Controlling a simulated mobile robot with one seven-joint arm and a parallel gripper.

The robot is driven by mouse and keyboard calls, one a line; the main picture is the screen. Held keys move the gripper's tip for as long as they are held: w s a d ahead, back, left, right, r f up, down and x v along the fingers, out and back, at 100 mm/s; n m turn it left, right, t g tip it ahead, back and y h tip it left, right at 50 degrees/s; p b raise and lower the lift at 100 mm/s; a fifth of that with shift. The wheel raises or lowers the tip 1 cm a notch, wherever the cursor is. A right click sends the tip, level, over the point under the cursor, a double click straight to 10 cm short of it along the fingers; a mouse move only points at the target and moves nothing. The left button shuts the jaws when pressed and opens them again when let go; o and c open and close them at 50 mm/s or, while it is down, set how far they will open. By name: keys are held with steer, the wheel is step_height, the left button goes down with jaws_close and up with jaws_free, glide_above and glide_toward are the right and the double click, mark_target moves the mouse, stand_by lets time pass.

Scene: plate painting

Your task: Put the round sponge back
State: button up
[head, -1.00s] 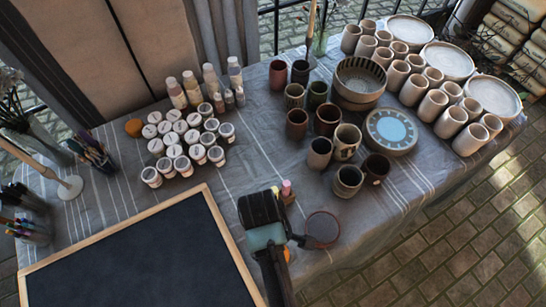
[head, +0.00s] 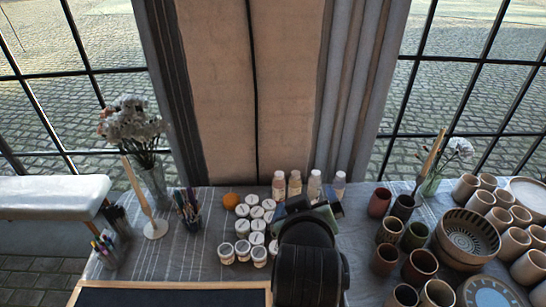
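A small round orange thing (head: 230,200), which looks like the round sponge, rests on the grey cloth of the table beside the white-lidded paint pots (head: 256,225). My gripper (head: 308,208) is at the middle of the table, in front of the bottles and to the right of the pots, apart from the orange thing. My dark arm covers most of it from behind, so its fingertips and anything between them are hidden.
Bottles (head: 294,183) stand at the back middle. Brush cups (head: 187,211), a white-based stand (head: 155,228) and a flower vase (head: 153,185) are at left. Cups and bowls (head: 467,236) crowd the right. A dark framed board (head: 170,296) lies in front. Bare cloth shows left of the pots.

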steer(key=s+a+r+m+t, duration=0.15)
steer(key=r+t, duration=0.35)
steer(key=r, duration=0.8)
steer(key=a+r+m+t, duration=0.15)
steer(key=r+t, duration=0.25)
steer(key=r, duration=1)
steer(key=s+a+r+t+y, duration=0.1)
steer(key=s+a+r+t, duration=0.2)
steer(key=s+r+t, duration=0.3)
steer(key=s+r, duration=0.5)
steer(key=r, duration=0.4)
steer(key=shift+s+m+t+y, duration=0.25)
steer(key=shift+m+t+y, duration=0.05)
steer(key=shift+m+t, duration=0.1)
